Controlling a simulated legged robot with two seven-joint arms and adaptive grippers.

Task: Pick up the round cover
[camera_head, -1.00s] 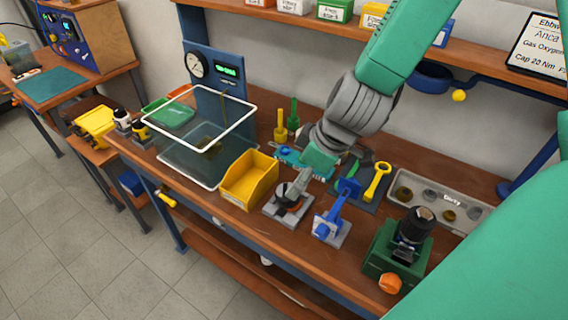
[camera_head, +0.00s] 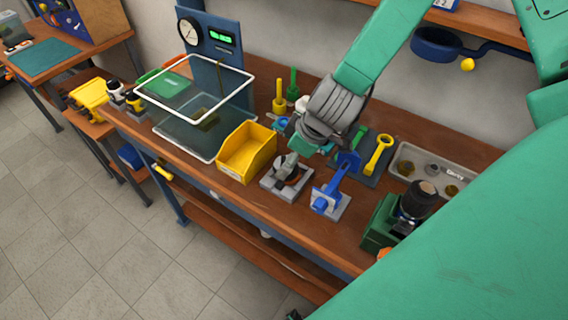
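A dark round piece (camera_head: 289,178), possibly the round cover, sits on a small grey square fixture (camera_head: 270,184) on the wooden bench, right of the yellow bin. My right gripper (camera_head: 289,164) comes down from the top over this fixture, very close to the round piece. Its grey wrist and green palm hide part of the bench behind. The fingers are small and blend with the fixture, so I cannot tell whether they are open, shut or touching the piece. My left gripper cannot be made out.
The yellow bin (camera_head: 247,152) and a clear, white-rimmed tank (camera_head: 205,140) stand left. A blue clamp-like part (camera_head: 328,198) stands close on the right, with a yellow wrench (camera_head: 379,155) behind it. A green device with a black knob (camera_head: 418,199) and a grey tray (camera_head: 463,173) are further right.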

